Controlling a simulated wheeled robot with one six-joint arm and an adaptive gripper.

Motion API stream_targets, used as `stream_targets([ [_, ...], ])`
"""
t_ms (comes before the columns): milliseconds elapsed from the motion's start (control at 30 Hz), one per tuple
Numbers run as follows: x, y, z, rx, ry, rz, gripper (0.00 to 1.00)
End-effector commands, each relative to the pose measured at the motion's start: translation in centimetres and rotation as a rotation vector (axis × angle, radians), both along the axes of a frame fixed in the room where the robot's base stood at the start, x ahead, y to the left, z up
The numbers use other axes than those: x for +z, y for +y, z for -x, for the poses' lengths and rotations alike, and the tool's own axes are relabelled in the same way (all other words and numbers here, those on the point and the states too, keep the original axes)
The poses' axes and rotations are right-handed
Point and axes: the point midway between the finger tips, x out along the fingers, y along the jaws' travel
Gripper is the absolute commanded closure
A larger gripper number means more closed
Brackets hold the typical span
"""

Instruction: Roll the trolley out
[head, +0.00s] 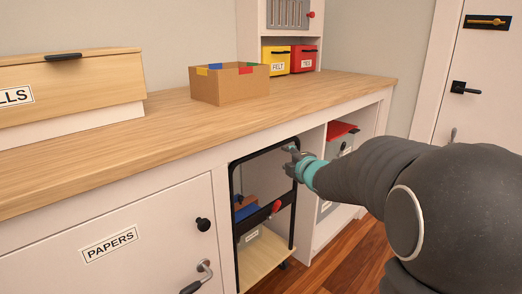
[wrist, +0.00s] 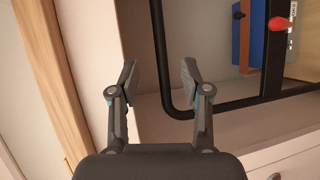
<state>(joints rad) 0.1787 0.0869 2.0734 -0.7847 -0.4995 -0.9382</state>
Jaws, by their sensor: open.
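The trolley has a black tubular frame (head: 234,190) and stands in the open bay under the counter. It has a light wood bottom shelf (head: 262,262) and a dark caster below. My gripper (head: 290,158) is at the frame's upper right corner. In the wrist view my gripper (wrist: 159,78) is open, and the black frame bar (wrist: 158,30) passes between the two fingers in the picture. I cannot tell whether the fingers touch the bar or how deep it lies between them.
A red knob (head: 276,206) sits on the trolley's dark crossbar. A PAPERS door (head: 130,215) is left of the bay, and a red-lidded grey bin (head: 340,133) stands right of it. A cardboard box (head: 229,84) is on the counter. Wood floor (head: 350,262) is clear in front.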

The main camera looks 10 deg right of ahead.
Motion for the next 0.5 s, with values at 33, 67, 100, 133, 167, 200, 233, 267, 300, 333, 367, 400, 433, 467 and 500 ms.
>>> stream_targets([
  [33, -0.4, 0.1, -0.6, 0.026, -0.013, 0.022, 0.53],
  [67, -0.4, 0.2, -0.8, 0.04, -0.022, 0.033, 0.53],
  [100, -0.5, 0.3, -1.0, 0.053, -0.029, 0.045, 0.53],
  [133, -0.5, 0.4, -1.2, 0.059, -0.033, 0.051, 0.53],
  [167, -0.6, 0.5, -1.3, 0.065, -0.037, 0.055, 0.53],
  [200, -0.6, 0.6, -1.6, 0.069, -0.04, 0.058, 0.53],
  [233, -0.6, 0.7, -1.8, 0.07, -0.04, 0.059, 0.53],
  [267, -0.7, 0.8, -2.1, 0.071, -0.04, 0.059, 0.53],
  [300, -0.8, 0.9, -2.6, 0.071, -0.039, 0.059, 0.53],
  [333, -0.9, 1.0, -3.0, 0.07, -0.039, 0.058, 0.53],
  [367, -0.9, 1.1, -3.4, 0.07, -0.039, 0.058, 0.53],
  [400, -1.1, 1.2, -4.0, 0.07, -0.038, 0.058, 0.53],
  [433, -1.2, 1.3, -4.6, 0.069, -0.038, 0.058, 0.53],
  [467, -1.3, 1.4, -5.1, 0.069, -0.037, 0.059, 0.53],
  [500, -1.4, 1.6, -5.8, 0.069, -0.038, 0.057, 0.53],
])
